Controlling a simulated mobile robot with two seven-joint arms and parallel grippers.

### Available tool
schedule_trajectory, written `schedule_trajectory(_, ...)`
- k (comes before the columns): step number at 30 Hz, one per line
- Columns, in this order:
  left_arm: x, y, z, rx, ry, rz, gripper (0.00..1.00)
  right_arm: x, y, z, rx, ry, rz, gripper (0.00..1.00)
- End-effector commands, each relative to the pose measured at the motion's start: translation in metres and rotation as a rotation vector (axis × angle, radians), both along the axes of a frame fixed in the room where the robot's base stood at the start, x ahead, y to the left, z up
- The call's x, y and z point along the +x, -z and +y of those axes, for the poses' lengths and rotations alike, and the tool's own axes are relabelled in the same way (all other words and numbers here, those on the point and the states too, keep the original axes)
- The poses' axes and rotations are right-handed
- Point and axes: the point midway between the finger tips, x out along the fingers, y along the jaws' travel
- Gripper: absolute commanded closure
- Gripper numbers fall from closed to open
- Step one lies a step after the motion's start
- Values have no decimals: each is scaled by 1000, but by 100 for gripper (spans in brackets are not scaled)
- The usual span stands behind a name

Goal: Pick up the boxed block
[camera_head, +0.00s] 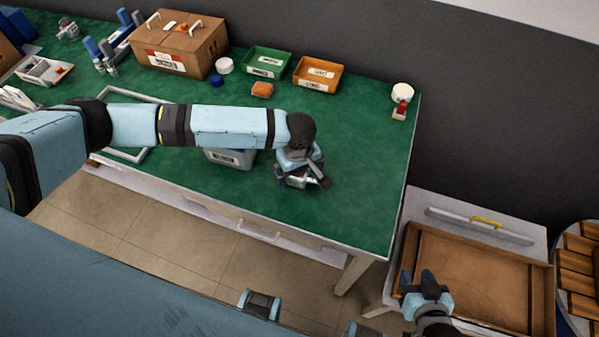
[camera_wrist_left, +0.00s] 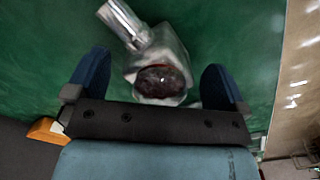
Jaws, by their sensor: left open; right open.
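I see no block marked by a box. A grey metal pump block (camera_wrist_left: 150,62) with a short shiny pipe and a dark round port lies on the green table, in the left wrist view between the fingers of my left gripper (camera_wrist_left: 156,85). That gripper is open, a finger on each side; contact cannot be told. In the head view the metal block (camera_head: 297,181) shows only partly under my left gripper (camera_head: 304,170). My right gripper (camera_head: 418,278) is open and empty at the left side of the brown wooden tray (camera_head: 480,270).
A grey labelled bin (camera_head: 230,159) is partly hidden behind my left arm. A green bin (camera_head: 267,62), an orange bin (camera_head: 318,73) and a wooden box (camera_head: 178,45) stand at the back. A red-and-white item (camera_head: 400,108) is at the back right.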

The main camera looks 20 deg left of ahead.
Motion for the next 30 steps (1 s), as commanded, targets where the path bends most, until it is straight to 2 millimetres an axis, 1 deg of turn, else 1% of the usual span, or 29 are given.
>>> schedule_trajectory(2, 0, 0, 0, 0, 0, 0, 0, 0, 0, 0, 0, 0, -1, 57)
schedule_trajectory(3, 0, 0, 0, 0, 0, 0, 9, 0, -1, 0, 0, 0, -1, 57)
schedule_trajectory(8, 0, 0, 0, 0, 0, 0, 46, 0, -1, 0, 1, 0, -2, 57)
schedule_trajectory(9, 0, 0, 0, 0, 0, 0, 55, 0, -1, 0, 1, 0, -2, 57)
schedule_trajectory(17, 0, -2, 0, -1, -1, -1, 56, 1, -1, 0, 0, 1, -2, 57)
schedule_trajectory(22, 1, -11, 0, -1, -1, -1, 56, 1, -2, -1, 0, 1, -2, 57)
schedule_trajectory(26, 1, -30, 0, -2, -1, -2, 56, 1, -2, -1, -1, 2, -1, 57)
schedule_trajectory(29, 1, -52, 0, -4, 0, -2, 56, 1, -2, -1, -1, 2, -1, 57)
schedule_trajectory(30, 0, -62, 0, -4, 1, -3, 56, 1, -3, -1, -1, 2, -1, 57)
